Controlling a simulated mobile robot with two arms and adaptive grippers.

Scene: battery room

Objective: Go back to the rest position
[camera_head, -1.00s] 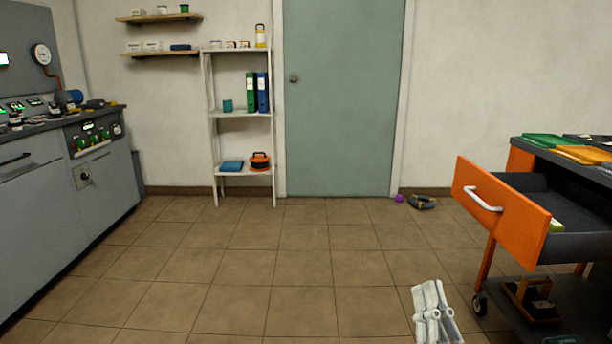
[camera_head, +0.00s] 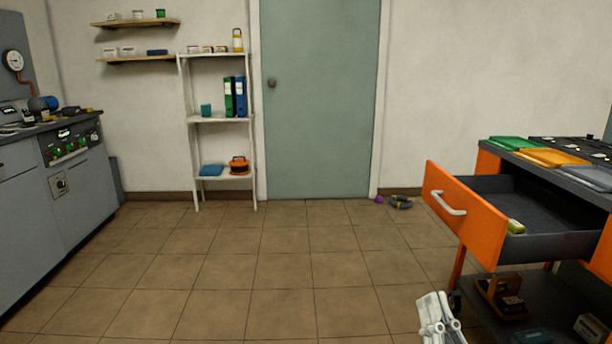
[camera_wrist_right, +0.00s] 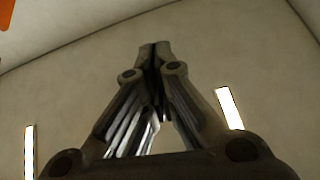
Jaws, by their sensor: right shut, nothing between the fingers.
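My right gripper (camera_head: 438,318) shows at the bottom edge of the head view, right of centre, in front of the cart and low over the floor in the picture. In the right wrist view its two fingers (camera_wrist_right: 155,50) meet at the tips, with nothing between them. They point up toward the plain wall and ceiling. My left gripper is not in view.
An orange cart stands at the right with its drawer (camera_head: 465,215) pulled open; a yellow-green item (camera_head: 515,226) lies inside. A grey workbench (camera_head: 60,190) is at the left. A white shelf (camera_head: 222,120) and closed door (camera_head: 318,100) stand behind. The middle floor is clear.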

